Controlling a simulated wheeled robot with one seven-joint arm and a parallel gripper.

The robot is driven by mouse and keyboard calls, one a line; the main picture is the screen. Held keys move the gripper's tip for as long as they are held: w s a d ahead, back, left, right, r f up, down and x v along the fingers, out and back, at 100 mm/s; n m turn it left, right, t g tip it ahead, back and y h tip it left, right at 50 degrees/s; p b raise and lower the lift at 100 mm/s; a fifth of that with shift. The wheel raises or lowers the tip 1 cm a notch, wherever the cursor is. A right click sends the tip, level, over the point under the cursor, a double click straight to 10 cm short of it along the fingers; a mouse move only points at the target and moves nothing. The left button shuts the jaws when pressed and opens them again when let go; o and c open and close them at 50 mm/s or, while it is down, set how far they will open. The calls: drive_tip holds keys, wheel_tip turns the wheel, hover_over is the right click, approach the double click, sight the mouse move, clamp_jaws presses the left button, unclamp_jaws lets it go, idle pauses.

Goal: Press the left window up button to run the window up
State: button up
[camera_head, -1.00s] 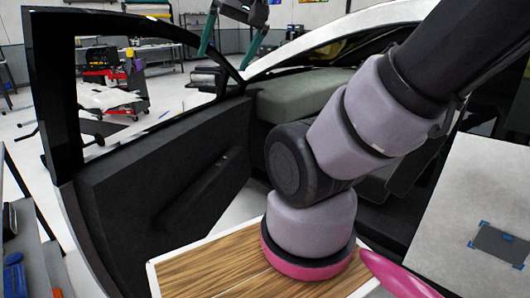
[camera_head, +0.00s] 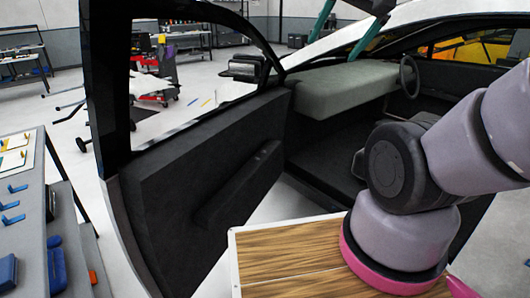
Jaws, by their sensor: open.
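The open car door (camera_head: 165,190) stands left of centre, its dark inner panel facing me. An armrest (camera_head: 235,190) juts from the panel and slants up to the right. A small raised dark part (camera_head: 266,150) sits near its far end; I cannot make out separate window buttons on it. The window opening (camera_head: 190,75) above the panel shows the room behind it, and I cannot tell whether glass is in it. My arm rises at the right and leaves the picture at the right edge. My gripper is out of view.
A side mirror (camera_head: 245,67) sits at the door's far end. The car's grey dashboard (camera_head: 340,88) and steering wheel (camera_head: 408,76) lie beyond. A workbench (camera_head: 35,205) with blue tools stands close at the left. Some pale floor (camera_head: 275,205) shows between door and car.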

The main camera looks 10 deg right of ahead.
clamp_jaws()
idle(0.3)
idle(1.6)
